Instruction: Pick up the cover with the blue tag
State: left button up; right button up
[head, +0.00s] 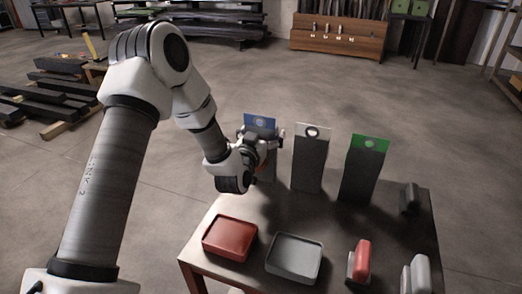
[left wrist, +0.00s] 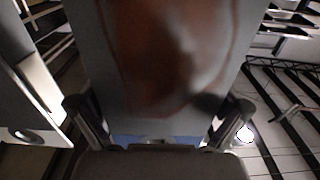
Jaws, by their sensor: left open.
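The cover with the blue tag (head: 260,121) stands upright at the table's back left, leftmost of three tagged covers. My left gripper (head: 264,140) is at its upper part, just below the tag, and hides most of the cover's body. In the left wrist view, the gripper (left wrist: 160,118) is open, with one finger on each side of a grey panel. A strip of the blue tag (left wrist: 152,139) shows at the bottom between the fingers. Whether the fingers touch the cover is unclear. A blurred reddish-brown patch lies over the panel. My right gripper is not in view.
A cover with a white tag (head: 309,165) and one with a green tag (head: 364,172) stand to the right. A red tray-like part (head: 230,238) and a grey one (head: 294,258) lie on the table (head: 335,222) in front. Red (head: 363,258) and grey (head: 418,274) parts stand at the right.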

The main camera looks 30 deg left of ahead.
pick_arm(q)
jog(key=shift+s+r, duration=0.1)
jog(key=shift+s, duration=0.05)
jog(key=shift+s+d, duration=0.1)
jog(key=c, duration=1.5)
jog(key=shift+r, duration=0.15)
